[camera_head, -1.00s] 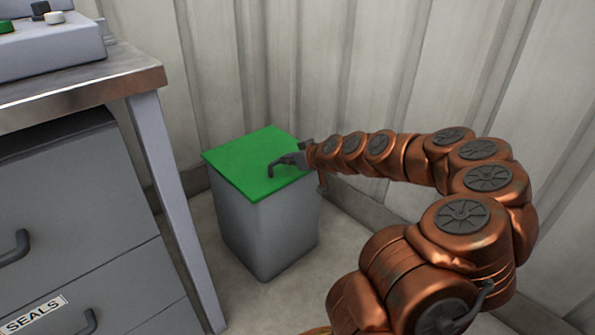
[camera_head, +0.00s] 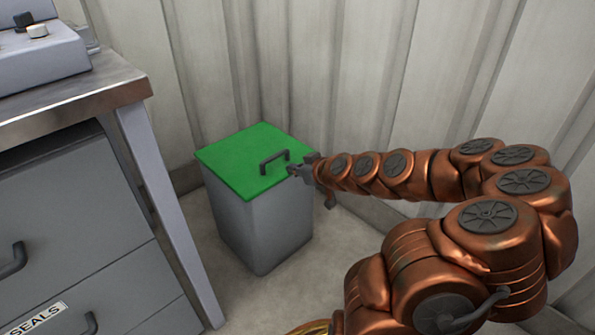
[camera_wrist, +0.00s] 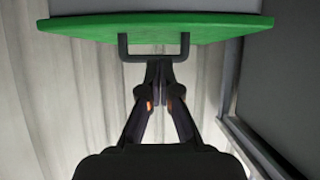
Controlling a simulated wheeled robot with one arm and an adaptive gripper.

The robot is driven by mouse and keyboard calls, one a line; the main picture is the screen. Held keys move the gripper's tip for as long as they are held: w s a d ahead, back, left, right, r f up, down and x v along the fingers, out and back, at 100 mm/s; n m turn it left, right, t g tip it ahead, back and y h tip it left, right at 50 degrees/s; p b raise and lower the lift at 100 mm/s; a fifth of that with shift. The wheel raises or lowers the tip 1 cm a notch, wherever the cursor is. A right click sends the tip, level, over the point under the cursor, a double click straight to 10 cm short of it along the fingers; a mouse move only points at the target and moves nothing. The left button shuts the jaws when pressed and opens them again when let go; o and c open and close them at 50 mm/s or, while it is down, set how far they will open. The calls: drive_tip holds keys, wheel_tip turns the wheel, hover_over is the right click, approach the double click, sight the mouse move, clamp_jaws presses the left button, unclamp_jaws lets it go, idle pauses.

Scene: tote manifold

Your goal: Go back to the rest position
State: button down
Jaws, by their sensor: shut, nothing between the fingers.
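My gripper (camera_head: 298,171) is beside the right edge of a green lid (camera_head: 235,165) on a grey bin in the head view. The lid lies flat on top and has a dark bar handle (camera_head: 273,160). In the wrist view my gripper (camera_wrist: 160,72) is shut with its fingertips together and nothing between them. The handle (camera_wrist: 155,58) shows just beyond the fingertips there, under the green lid (camera_wrist: 160,27). I cannot tell from the wrist view how small the gap to the handle is.
The grey bin (camera_head: 262,228) stands on the floor in the corner by corrugated walls (camera_head: 340,70). A metal-topped bench (camera_head: 70,103) with grey drawers (camera_head: 60,240), one labelled SEALS, stands at the left. Some floor around the bin is clear.

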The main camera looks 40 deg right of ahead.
drive_tip(key=shift+s+d+f, duration=0.1)
drive_tip(key=shift+s+f, duration=0.25)
drive_tip(key=shift+s, duration=0.2)
drive_tip(key=s+a+r+n+g+y+p, duration=0.1)
drive_tip(key=s+a+r+g+p, duration=0.35)
drive_tip(key=a+r+p, duration=0.5)
drive_tip(key=s+a+r+n+g+y+p, duration=0.1)
drive_tip(key=s+a+r+g+p, duration=0.2)
drive_tip(key=s+a+r+p, duration=0.45)
drive_tip(key=s+a+r+m+g+h+p, duration=0.1)
drive_tip(key=s+r+g+p, duration=0.1)
drive_tip(key=s+r+p, duration=0.5)
drive_tip(key=s+a+r+m+g+h+p, duration=0.1)
drive_tip(key=s+a+r+g+p, duration=0.1)
drive_tip(key=s+r+p, duration=0.5)
drive_tip(key=s+a+r+m+g+h+p, duration=0.1)
drive_tip(key=s+r+g+p, duration=0.1)
drive_tip(key=s+r+p, duration=0.6)
wheel_tip(320, 180, up, 11)
drive_tip(key=p, duration=0.5)
drive_tip(key=shift+a+r+m+g+h+p, duration=0.15)
drive_tip(key=shift+a+m+g+h+p, duration=0.15)
drive_tip(key=shift+a+m+g+p, duration=0.1)
